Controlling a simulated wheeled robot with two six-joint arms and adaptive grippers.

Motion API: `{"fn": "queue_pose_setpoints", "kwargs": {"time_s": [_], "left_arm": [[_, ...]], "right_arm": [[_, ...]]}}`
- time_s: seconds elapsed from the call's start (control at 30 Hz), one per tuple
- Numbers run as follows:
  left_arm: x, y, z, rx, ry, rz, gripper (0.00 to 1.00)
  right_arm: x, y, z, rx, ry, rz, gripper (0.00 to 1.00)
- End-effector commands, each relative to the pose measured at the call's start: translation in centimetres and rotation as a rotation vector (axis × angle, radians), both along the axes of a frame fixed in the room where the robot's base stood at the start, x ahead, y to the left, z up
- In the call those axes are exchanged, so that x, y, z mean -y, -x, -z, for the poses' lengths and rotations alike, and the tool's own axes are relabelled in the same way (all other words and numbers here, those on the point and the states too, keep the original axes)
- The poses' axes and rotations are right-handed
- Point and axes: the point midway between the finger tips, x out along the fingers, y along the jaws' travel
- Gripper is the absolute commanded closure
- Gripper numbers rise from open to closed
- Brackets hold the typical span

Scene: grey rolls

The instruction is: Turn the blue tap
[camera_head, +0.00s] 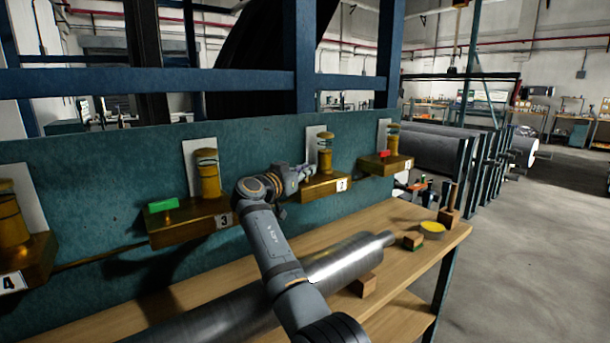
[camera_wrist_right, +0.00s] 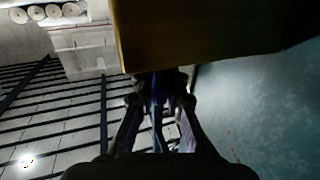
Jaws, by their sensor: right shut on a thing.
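The blue tap (camera_wrist_right: 158,88) shows as a narrow dark blue strip between the fingers of my right gripper (camera_wrist_right: 160,102) in the right wrist view. The gripper is shut on it, right against the brass block. In the head view my right gripper (camera_head: 302,172) reaches the left end of the brass block labelled 2 (camera_head: 325,186) and hides the tap there. The tap's exact angle cannot be told. My left gripper is not in view.
Other brass blocks line the teal panel (camera_head: 100,160): one with a green tap (camera_head: 160,205), labelled 3, one with a red tap (camera_head: 384,154), and one labelled 4. Below, a wooden bench (camera_head: 405,220) holds a metal roll (camera_head: 340,258), wooden blocks and a yellow round item (camera_head: 432,228).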

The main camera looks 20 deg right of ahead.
Motion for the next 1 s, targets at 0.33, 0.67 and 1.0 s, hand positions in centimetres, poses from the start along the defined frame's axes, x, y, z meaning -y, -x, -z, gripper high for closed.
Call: {"fn": "queue_pose_setpoints", "kwargs": {"time_s": [0.33,0.67,1.0], "left_arm": [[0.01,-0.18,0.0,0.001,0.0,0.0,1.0],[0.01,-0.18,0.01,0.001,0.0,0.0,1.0],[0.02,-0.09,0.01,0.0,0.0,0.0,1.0]], "right_arm": [[0.02,-0.01,0.41,-0.007,-0.004,0.021,1.0],[0.02,-0.02,0.4,-0.007,-0.004,0.02,0.69],[0.02,-0.02,-0.06,-0.003,-0.002,0.019,0.65]]}}
